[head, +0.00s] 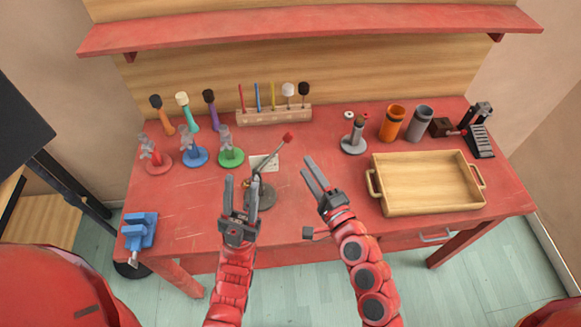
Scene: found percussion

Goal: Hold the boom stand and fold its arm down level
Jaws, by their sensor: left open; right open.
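The boom stand (264,199) stands near the front middle of the red workbench on a round dark grey base. Its thin arm (271,153) slants up to the right and ends in a red tip (288,136). My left gripper (241,181) is open, in front of the stand and to its left in the picture, and it hides part of the base and post. I cannot tell whether the post is between its fingers. My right gripper (309,161) is open and empty, to the right of the stand, with its fingertips apart from the arm.
A wooden tray (427,208) lies at the right. Behind are cups (392,122), a grey stand (355,145) and a wooden mallet rack (275,117). Several coloured stands (231,157) line the left, with a blue vise (139,231) at the front left corner. A red shelf (310,22) overhangs the back.

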